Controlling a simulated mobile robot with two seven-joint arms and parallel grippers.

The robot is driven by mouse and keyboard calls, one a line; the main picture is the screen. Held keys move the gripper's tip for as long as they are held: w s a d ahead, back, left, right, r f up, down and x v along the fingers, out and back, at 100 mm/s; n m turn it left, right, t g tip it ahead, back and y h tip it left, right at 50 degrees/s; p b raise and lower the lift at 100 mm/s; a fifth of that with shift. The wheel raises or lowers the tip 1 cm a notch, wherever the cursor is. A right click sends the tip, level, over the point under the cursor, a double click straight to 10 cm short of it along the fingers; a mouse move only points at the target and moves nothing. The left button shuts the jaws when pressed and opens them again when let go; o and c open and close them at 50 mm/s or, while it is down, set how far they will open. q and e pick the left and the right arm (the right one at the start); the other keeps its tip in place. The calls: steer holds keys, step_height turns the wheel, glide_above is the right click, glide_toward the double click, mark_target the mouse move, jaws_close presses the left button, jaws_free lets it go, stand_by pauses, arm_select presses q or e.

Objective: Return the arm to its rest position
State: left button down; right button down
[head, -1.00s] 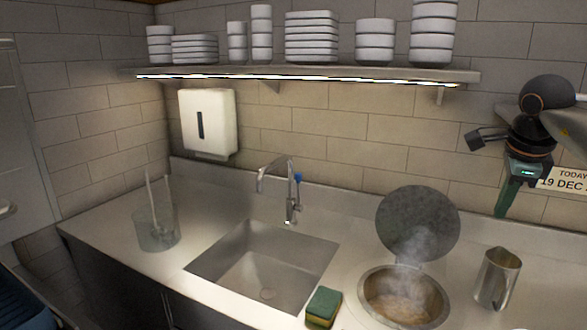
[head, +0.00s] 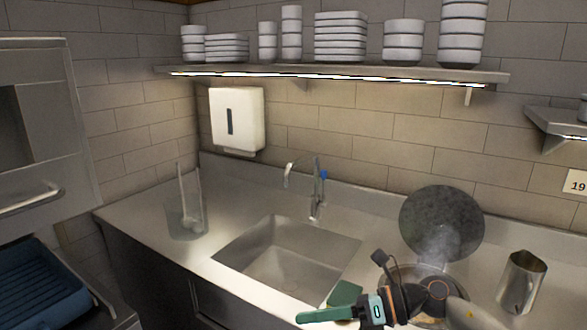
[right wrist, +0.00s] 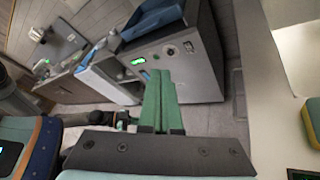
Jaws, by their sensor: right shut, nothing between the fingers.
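My right gripper (head: 312,315) is in the lower middle of the head view, its green fingers shut, empty and pointing left. It is in front of the counter's front edge, and its wrist overlaps the sponge and the steaming well. In the right wrist view the green fingers (right wrist: 160,78) lie together with nothing between them. My right arm comes in from the lower right of the head view. My left gripper is not in view.
The steaming well (head: 452,276) with its raised round lid (head: 441,222) is partly hidden by my arm. The green sponge (head: 345,292), metal jug (head: 522,283), sink (head: 285,262) and glass container (head: 186,218) are on the counter. A sponge (right wrist: 313,122) shows at the wrist view's right edge.

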steer(key=s+d+f+m+t+h, duration=0.25)
steer(key=f+m+t, duration=0.45)
steer(key=m, duration=0.9)
steer(key=s+d+f+m+t+h, duration=0.1)
steer(key=d+f+m+t+h, duration=0.25)
steer(key=f+m+t, duration=0.85)
steer(key=s+d+f+m+g+h, duration=0.3)
steer(key=s+f+m+g, duration=0.2)
steer(key=s, duration=0.4)
steer(key=s+d+f+m+g+h, duration=0.3)
steer(key=s+f+m+g, duration=0.3)
steer(key=s+f+m, duration=0.2)
steer(key=shift+s+d+m+h, duration=0.4)
steer(key=shift+d+m, duration=0.3)
steer(key=shift+m, duration=0.5)
steer(key=shift+r, duration=0.1)
